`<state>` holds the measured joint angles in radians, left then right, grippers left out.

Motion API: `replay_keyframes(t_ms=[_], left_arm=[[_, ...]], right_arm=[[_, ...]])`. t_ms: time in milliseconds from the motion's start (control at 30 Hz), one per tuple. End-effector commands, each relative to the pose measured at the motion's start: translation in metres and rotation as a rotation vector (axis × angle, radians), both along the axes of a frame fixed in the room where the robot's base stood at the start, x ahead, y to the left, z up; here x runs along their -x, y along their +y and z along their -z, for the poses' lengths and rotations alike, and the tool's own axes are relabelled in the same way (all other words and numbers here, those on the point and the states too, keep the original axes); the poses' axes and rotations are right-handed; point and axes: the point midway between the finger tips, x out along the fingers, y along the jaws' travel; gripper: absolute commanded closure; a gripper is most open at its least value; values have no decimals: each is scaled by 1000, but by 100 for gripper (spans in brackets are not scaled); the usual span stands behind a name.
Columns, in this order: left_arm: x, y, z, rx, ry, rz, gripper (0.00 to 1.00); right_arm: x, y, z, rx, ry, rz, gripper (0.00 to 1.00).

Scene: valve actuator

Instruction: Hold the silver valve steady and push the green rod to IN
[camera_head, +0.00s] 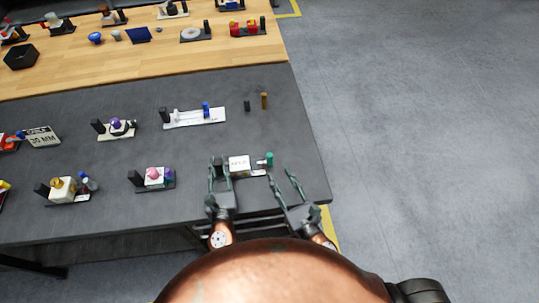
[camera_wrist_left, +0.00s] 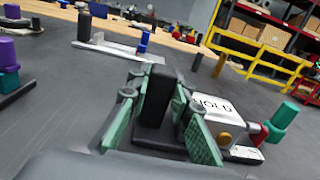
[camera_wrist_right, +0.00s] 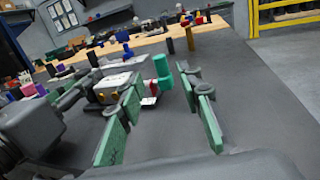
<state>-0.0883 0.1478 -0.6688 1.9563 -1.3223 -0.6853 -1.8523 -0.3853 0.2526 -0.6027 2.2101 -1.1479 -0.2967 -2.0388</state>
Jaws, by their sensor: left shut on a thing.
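The silver-white valve block (camera_head: 239,162) sits on a dark base near the table's front right edge. Its top reads "HOLD" in the left wrist view (camera_wrist_left: 210,107). The green rod (camera_head: 269,158) stands upright at its right end, next to a red part (camera_wrist_left: 268,134); it also shows in the right wrist view (camera_wrist_right: 162,68). My left gripper (camera_head: 219,163) is shut on the black post (camera_wrist_left: 156,97) at the valve's left end. My right gripper (camera_head: 283,174) is open and empty, in front of and right of the green rod, apart from it. Any IN marking is too small to read.
A white fixture with a blue knob (camera_head: 195,116) stands behind the valve. Small dark and brown pegs (camera_head: 264,101) stand behind on the grey table (camera_head: 290,125). A pink-topped fixture (camera_head: 154,177) is to the left. Bare table lies right of the green rod.

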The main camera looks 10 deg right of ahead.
Motion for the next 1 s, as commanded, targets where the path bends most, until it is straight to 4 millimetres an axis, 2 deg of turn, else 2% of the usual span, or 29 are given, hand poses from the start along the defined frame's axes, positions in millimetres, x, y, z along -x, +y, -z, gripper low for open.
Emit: replay_keyframes(t_ms=[33, 300, 500, 667, 900, 1000], left_arm=[[1, 0, 8, -1, 14, 0, 100], [1, 0, 8, -1, 14, -1, 100], [1, 0, 8, -1, 14, -1, 100], [1, 0, 8, -1, 14, -1, 100], [1, 0, 8, -1, 14, -1, 100], [1, 0, 8, -1, 14, -1, 100]], right_arm=[[-9, 4, -1, 2, -4, -4, 67], [-59, 17, -1, -1, -3, -2, 67], [-82, 23, 1, 0, -1, -2, 67], [-90, 25, 1, 0, 0, -2, 67], [-90, 25, 1, -1, 1, -2, 67], [-90, 25, 1, -1, 1, -2, 73]])
